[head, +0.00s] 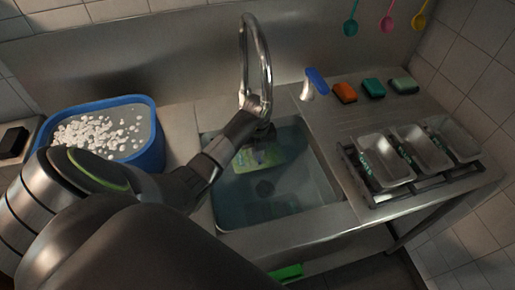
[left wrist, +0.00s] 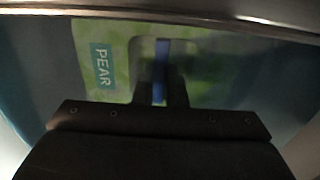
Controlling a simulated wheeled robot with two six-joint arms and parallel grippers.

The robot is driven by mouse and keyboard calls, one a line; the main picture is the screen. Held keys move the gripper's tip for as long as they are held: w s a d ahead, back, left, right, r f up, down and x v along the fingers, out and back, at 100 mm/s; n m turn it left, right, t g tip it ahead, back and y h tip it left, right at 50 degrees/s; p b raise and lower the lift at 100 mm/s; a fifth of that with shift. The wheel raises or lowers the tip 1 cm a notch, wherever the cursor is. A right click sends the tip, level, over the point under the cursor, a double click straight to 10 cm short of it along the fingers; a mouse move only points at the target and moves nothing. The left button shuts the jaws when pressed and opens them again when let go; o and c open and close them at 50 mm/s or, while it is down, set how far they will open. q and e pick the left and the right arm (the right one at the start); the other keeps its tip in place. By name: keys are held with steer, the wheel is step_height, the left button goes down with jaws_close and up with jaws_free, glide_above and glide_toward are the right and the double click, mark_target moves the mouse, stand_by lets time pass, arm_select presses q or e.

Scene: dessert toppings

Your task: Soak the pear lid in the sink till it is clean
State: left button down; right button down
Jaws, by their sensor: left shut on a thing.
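The pear lid (head: 262,158) is green and hangs in the sink (head: 222,225), at the far side below the tap. In the left wrist view the lid (left wrist: 110,40) shows its blue "PEAR" label and pale green patches on its face. My left gripper (head: 262,135) reaches in from the left and is shut on the lid's blue grip (left wrist: 162,70). The sink holds bluish water; I cannot tell how deep the lid sits in it. My fingers hide part of the lid. My right gripper is in neither view.
A steel tap (head: 266,60) arches close over my left gripper. A blue tub (head: 152,150) with white lumps stands left of the sink. Right are a blue-and-white item (head: 312,85), several sponges (head: 345,92) and metal trays (head: 385,162) in a rack. A faint greenish shape shows low in the sink.

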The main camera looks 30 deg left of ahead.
mark_target(258, 154)
arm_select(q)
steer(key=shift+f+b, duration=1.1)
steer(key=shift+f, duration=0.65)
steer(key=c, duration=1.4)
jaws_free()
steer(key=shift+r, duration=0.1)
step_height(258, 154, up, 16)
steer(key=p, duration=1.3)
steer(key=shift+p, duration=0.4)
